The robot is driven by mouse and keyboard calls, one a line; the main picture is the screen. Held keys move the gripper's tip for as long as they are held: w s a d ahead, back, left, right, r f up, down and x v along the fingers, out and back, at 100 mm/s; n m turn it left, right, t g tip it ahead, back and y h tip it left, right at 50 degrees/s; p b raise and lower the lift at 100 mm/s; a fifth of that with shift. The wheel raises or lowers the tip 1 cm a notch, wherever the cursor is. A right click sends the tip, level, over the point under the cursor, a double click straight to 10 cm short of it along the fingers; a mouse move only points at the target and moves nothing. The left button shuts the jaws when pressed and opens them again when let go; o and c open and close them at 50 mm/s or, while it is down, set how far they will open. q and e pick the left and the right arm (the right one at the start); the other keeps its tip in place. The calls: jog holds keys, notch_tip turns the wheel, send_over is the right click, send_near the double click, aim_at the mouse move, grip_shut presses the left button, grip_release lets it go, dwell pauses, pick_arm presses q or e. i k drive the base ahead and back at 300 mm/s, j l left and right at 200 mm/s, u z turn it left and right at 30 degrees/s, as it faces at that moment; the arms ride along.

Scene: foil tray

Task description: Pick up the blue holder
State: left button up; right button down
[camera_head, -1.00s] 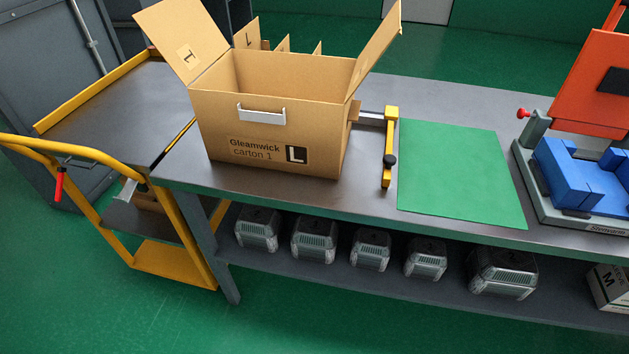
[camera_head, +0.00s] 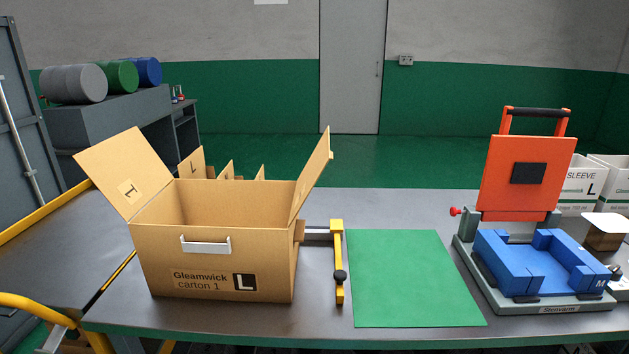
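The blue holder (camera_head: 545,267) sits on the grey base (camera_head: 540,303) of a press-like fixture at the right of the table. It is a low block with raised corner walls and an open middle, and an "M" shows on its right front. The orange hinged plate (camera_head: 527,176) of the fixture stands raised behind it, with a black pad on its face and a dark handle bar on top. Neither of my grippers shows in this view.
An open carton (camera_head: 215,265) marked "L" stands at the left of the table. A yellow clamp stop (camera_head: 338,265) stands between it and a bare green mat (camera_head: 413,280). White sleeve boxes (camera_head: 577,190) stand behind the fixture. A yellow cart rail (camera_head: 40,300) borders the left.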

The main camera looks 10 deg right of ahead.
aim_at(553, 265)
jog(key=z, duration=1.75)
